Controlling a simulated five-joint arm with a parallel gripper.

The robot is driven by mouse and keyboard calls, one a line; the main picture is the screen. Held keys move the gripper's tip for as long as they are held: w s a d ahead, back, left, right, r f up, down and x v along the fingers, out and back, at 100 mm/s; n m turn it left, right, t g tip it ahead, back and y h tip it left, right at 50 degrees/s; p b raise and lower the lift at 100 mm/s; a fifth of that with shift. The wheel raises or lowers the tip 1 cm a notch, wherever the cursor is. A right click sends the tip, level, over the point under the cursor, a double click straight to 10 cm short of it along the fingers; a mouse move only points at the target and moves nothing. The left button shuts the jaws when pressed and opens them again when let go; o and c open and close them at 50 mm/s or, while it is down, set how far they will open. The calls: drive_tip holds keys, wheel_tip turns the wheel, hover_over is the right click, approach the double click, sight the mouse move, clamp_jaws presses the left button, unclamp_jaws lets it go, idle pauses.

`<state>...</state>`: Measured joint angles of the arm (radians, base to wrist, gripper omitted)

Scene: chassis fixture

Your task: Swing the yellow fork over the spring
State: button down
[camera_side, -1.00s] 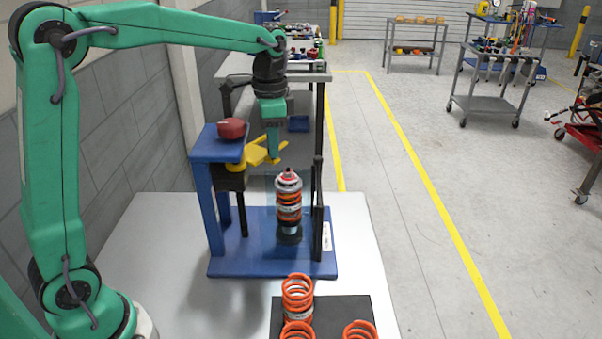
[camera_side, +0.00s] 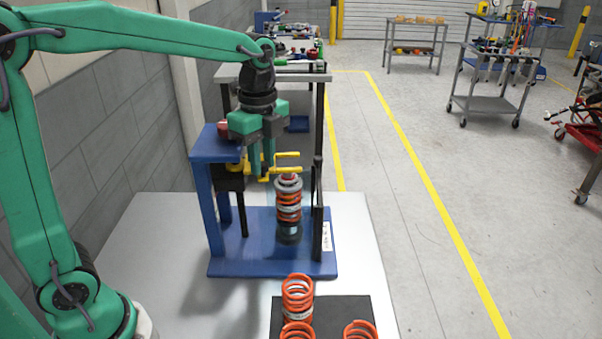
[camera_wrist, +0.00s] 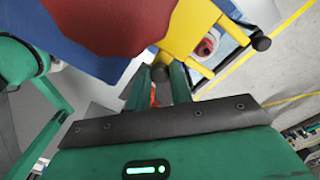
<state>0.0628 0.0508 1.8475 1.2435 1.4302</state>
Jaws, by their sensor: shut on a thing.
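The yellow fork (camera_side: 287,155) now reaches out to the right from the blue stand, its two prongs just above the top of the spring unit in the side view. The orange spring (camera_side: 288,212) stands upright on the blue base, with a red top. In the wrist view that red top (camera_wrist: 206,47) shows in the gap of the fork (camera_wrist: 184,35). My gripper (camera_side: 262,170) points down and is shut on the fork, left of the spring. The exact grip point is partly hidden. Whether the prongs touch the spring unit, I cannot tell.
The red knob (camera_wrist: 105,22) sits on the blue stand (camera_side: 200,165), left of my gripper and partly hidden in the side view. A black post (camera_side: 317,205) rises right of the spring. Loose orange springs (camera_side: 297,292) stand on a dark mat in front.

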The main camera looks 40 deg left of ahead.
drive_tip(key=shift+s+m, duration=0.4)
drive_tip(key=shift+m, duration=0.1)
drive_tip(key=c, duration=1.2)
unclamp_jaws()
drive_tip(key=shift+c, duration=0.2)
drive_tip(key=shift+r, duration=0.1)
drive_tip(key=shift+r, duration=3.85)
